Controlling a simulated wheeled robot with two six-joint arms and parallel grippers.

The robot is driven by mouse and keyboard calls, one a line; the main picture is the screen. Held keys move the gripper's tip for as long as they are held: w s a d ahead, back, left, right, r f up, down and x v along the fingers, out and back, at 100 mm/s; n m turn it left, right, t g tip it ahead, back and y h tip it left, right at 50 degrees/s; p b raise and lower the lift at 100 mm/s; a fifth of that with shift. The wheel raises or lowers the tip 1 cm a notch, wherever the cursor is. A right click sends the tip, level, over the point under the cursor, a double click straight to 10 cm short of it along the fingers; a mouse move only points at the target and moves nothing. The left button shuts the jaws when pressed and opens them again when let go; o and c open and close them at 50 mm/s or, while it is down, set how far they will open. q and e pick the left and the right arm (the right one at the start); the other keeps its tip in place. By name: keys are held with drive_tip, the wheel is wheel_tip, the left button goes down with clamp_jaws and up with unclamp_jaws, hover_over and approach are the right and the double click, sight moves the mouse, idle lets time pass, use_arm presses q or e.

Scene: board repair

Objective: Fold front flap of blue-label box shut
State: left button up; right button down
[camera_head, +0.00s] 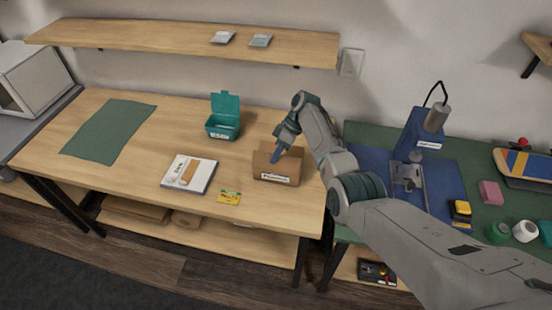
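A brown cardboard box (264,168) with a white and blue label on its front stands near the right end of the wooden table. My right arm reaches in from the right. Its gripper (277,157) points down at the box's top and overlaps it in this view. I cannot tell whether it touches the box. The fingers show as one narrow blue-grey tip, too small to tell open from shut. The gripper partly hides the box's top, so the state of the flaps is unclear. My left gripper is not in view.
A teal open-lidded box (222,126) stands behind and left. A green mat (108,131) lies far left. A blue press (415,135) stands on the right-hand bench.

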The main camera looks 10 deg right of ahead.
drive_tip(key=c, duration=1.6)
unclamp_jaws()
drive_tip(key=shift+c, duration=0.2)
drive_tip(key=b+v, duration=0.3)
drive_tip(key=v, duration=0.7)
drive_tip(key=shift+d+r, duration=0.2)
drive_tip(key=shift+r, duration=0.15)
drive_tip(key=shift+w, duration=0.1)
